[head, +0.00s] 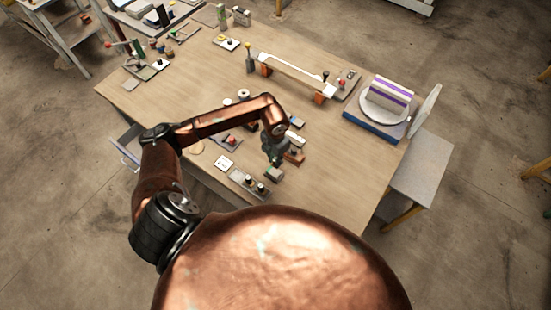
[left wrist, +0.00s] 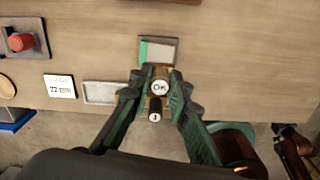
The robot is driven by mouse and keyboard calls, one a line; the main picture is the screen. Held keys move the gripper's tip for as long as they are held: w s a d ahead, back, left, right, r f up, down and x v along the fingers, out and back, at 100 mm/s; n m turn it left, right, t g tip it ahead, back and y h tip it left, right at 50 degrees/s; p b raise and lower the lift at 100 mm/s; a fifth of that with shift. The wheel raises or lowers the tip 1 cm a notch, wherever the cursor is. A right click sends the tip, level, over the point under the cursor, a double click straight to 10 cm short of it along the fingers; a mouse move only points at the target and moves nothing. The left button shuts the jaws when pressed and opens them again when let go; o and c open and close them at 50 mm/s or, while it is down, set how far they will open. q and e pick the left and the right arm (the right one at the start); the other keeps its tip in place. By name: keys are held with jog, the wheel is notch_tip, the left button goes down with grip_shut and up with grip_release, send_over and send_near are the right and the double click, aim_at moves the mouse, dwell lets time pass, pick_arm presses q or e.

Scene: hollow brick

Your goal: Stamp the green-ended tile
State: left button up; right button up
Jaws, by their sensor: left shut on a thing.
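The green-ended tile (left wrist: 158,51) is a small grey slab with a green left end, lying flat on the table; it also shows in the head view (head: 274,174). My left gripper (left wrist: 159,88) is shut on a stamp whose round white top (left wrist: 160,88) reads OK. The tile lies just beyond the fingertips in the left wrist view, apart from the held stamp. The stamp's lower end is hidden, so its height is unclear. My left gripper also shows in the head view (head: 277,160). My right gripper is out of view.
A grey stamp rack (left wrist: 99,93) and a marked white card (left wrist: 60,86) lie to the left. A red-knobbed block (left wrist: 22,42) is farther left. In the head view, an orange-brown block (head: 294,158) is close beside my gripper. The table's right front is clear.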

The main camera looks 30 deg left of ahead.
pick_arm(q)
jog(key=b, duration=0.3)
send_over(275, 172)
jog(key=shift+d+f, duration=0.1)
jog(key=shift+f, duration=2.85)
jog(key=shift+f+b, duration=0.3)
jog(key=shift+b, duration=0.1)
jog(key=shift+f, duration=0.15)
jog(key=shift+f, duration=0.15)
